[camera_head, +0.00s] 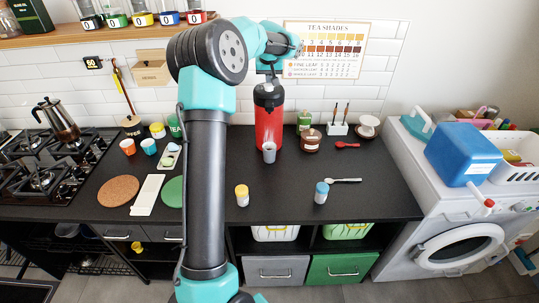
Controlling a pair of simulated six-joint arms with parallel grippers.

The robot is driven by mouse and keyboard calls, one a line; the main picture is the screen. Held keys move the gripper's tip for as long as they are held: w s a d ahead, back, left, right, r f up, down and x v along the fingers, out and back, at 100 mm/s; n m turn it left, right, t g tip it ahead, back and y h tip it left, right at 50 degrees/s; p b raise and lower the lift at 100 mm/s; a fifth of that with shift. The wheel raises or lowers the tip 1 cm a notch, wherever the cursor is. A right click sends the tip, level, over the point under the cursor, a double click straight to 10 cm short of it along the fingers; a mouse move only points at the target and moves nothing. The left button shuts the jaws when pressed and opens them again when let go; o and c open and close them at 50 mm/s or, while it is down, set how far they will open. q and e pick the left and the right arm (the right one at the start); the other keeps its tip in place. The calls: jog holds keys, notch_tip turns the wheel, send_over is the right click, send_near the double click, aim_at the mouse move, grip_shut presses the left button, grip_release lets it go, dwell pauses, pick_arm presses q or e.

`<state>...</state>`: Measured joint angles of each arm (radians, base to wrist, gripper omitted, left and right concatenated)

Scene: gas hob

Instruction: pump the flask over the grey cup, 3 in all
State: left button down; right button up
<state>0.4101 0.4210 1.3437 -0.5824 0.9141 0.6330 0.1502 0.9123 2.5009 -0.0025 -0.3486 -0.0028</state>
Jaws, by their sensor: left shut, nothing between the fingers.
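The red flask (275,125) stands upright at the back of the dark counter, with a black top. The grey cup (269,153) stands on the counter close in front of the flask, on the spout side. My left arm rises through the middle of the view and bends over toward the flask. My left gripper (268,76) is shut and empty, pointing down right at the flask's top. I cannot tell whether it touches the top. My right gripper is not in view.
A yellow-capped jar (242,195) and a blue-capped jar (321,193) stand near the front, with a spoon (343,180). A brown jar (310,140) stands right of the flask. A cork mat (119,191) and gas hob (45,165) are left.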

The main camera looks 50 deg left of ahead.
pick_arm(q)
jog(key=shift+r, duration=0.6)
jog(key=shift+f, duration=0.3)
jog(key=shift+f, duration=0.35)
jog(key=shift+f, duration=0.7)
jog(key=shift+r, duration=1.35)
